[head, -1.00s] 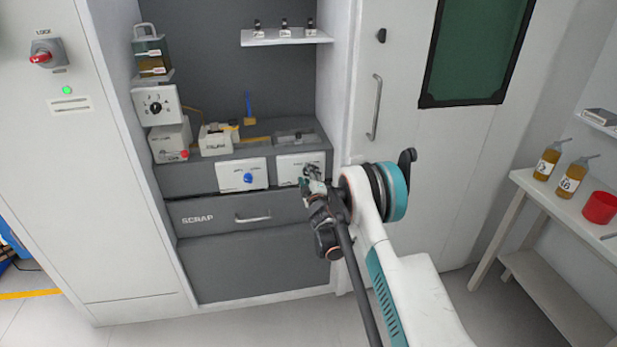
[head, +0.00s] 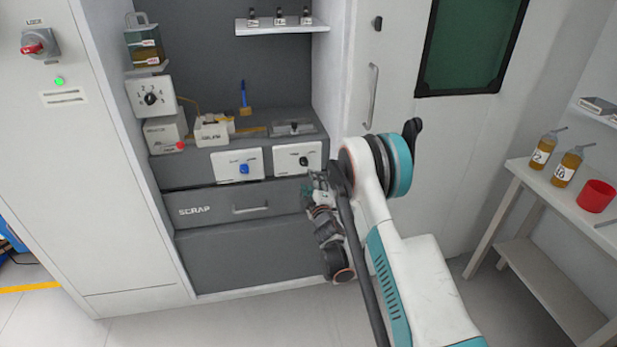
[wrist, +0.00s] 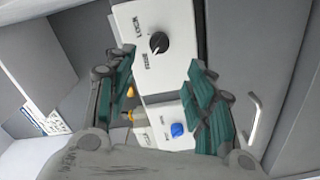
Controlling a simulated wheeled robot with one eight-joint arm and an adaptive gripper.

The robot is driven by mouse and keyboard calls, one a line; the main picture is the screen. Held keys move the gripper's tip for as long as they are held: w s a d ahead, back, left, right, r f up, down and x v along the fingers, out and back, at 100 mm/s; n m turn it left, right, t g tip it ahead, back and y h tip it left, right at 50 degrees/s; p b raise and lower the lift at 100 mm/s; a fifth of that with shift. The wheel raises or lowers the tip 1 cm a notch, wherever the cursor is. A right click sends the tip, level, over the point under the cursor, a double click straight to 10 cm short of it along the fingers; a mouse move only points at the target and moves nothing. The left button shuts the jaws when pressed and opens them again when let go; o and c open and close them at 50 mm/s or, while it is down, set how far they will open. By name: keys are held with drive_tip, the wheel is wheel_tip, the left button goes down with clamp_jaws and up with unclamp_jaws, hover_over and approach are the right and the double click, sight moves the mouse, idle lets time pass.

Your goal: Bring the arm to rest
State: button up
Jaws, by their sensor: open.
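My gripper (head: 317,185) is at the front of the grey cabinet, just below the white panel with the black knob (head: 304,160). In the wrist view my gripper (wrist: 160,92) shows its two green-padded fingers spread apart, with nothing between them held. The black knob (wrist: 158,43) and the blue knob (wrist: 177,130) show beyond the fingers, apart from them. The blue knob is on its own white panel (head: 225,166), left of the other in the head view. My arm is bent and reaches forward from the lower right.
The scrap drawer (head: 200,211) with its handle is shut below the panels. A white door with a long handle (head: 371,97) stands right of the cabinet. A side table (head: 520,172) with bottles and a red cup (head: 596,196) is at the far right. The floor in front is clear.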

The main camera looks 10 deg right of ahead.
drive_tip(key=shift+s, duration=0.5)
wheel_tip(320, 180, up, 14)
drive_tip(key=s+d+m+g+h, duration=0.2)
drive_tip(key=d+m, duration=0.1)
drive_tip(key=m, duration=0.1)
drive_tip(key=s+d+r+m+g, duration=0.1)
drive_tip(key=s+r+m+g, duration=0.25)
drive_tip(key=s+r, duration=0.65)
drive_tip(key=s+a+m+g+y, duration=0.1)
drive_tip(key=s+a+m+g, duration=0.1)
drive_tip(key=s, duration=1.6)
drive_tip(key=s+a+m+g+y, duration=0.1)
drive_tip(key=s+a+m+g, duration=0.1)
drive_tip(key=s, duration=1.6)
drive_tip(key=shift+s+f+m+g, duration=0.2)
drive_tip(key=shift+s+m+g, duration=0.05)
drive_tip(key=shift+m+g, duration=0.5)
